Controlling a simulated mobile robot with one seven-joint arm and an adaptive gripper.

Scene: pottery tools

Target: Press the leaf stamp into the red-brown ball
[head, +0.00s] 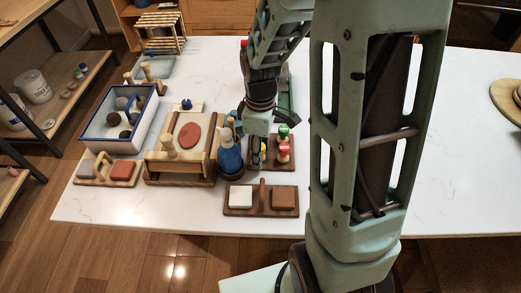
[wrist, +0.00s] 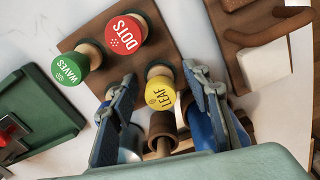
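The yellow-topped leaf stamp (wrist: 160,92), labelled LEAF, stands on a brown wooden board (wrist: 165,40) beside the red DOTS stamp (wrist: 126,34) and the green WAVES stamp (wrist: 68,66). My gripper (wrist: 160,98) is open, with one finger on each side of the leaf stamp's knob and visible gaps between. In the head view my gripper (head: 257,143) is low over the left side of the stamp board. A flat red-brown clay round (head: 188,135) lies on the wooden roller frame.
A blue bottle (head: 230,158) in a wooden holder stands close left of my gripper. A wooden tray (head: 262,197) with a white and a brown block lies in front. A green tray (wrist: 30,110) lies beside the stamps. The white table (head: 455,150) is clear on the right.

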